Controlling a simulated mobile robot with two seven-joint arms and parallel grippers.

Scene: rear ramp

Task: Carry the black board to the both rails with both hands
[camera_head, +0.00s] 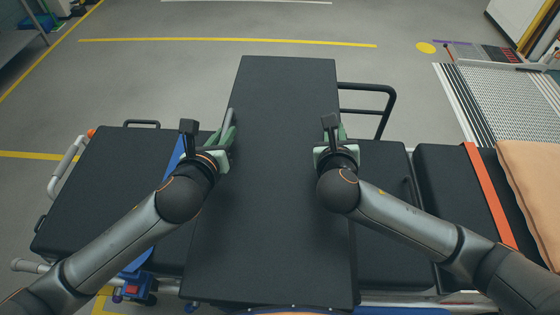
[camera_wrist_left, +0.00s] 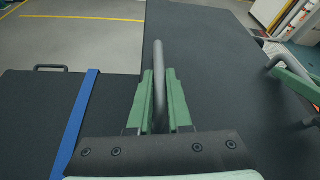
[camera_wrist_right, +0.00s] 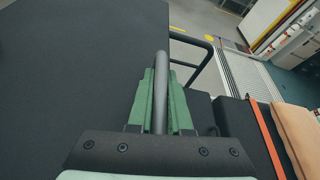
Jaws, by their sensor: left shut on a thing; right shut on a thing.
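The black board (camera_head: 283,200) is a long flat panel lying lengthwise across a black padded stretcher (camera_head: 95,200). Whether it touches the stretcher is unclear. My left gripper (camera_head: 227,136) is shut on a grey bar handle (camera_wrist_left: 159,60) at the board's left edge. My right gripper (camera_head: 338,133) is shut on a matching handle (camera_wrist_right: 161,75) at its right edge. A black looped rail (camera_head: 390,105) stands right of the board's far half. A grey rail (camera_head: 65,165) is at the stretcher's left end. I cannot tell whether these are the task's rails.
Right of the stretcher are a black pad with an orange strap (camera_head: 488,195) and a tan cushion (camera_head: 532,175). A ribbed metal ramp (camera_head: 505,100) is at the far right. A blue strap (camera_wrist_left: 75,125) crosses the stretcher's left part. The grey floor (camera_head: 190,75) beyond is clear.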

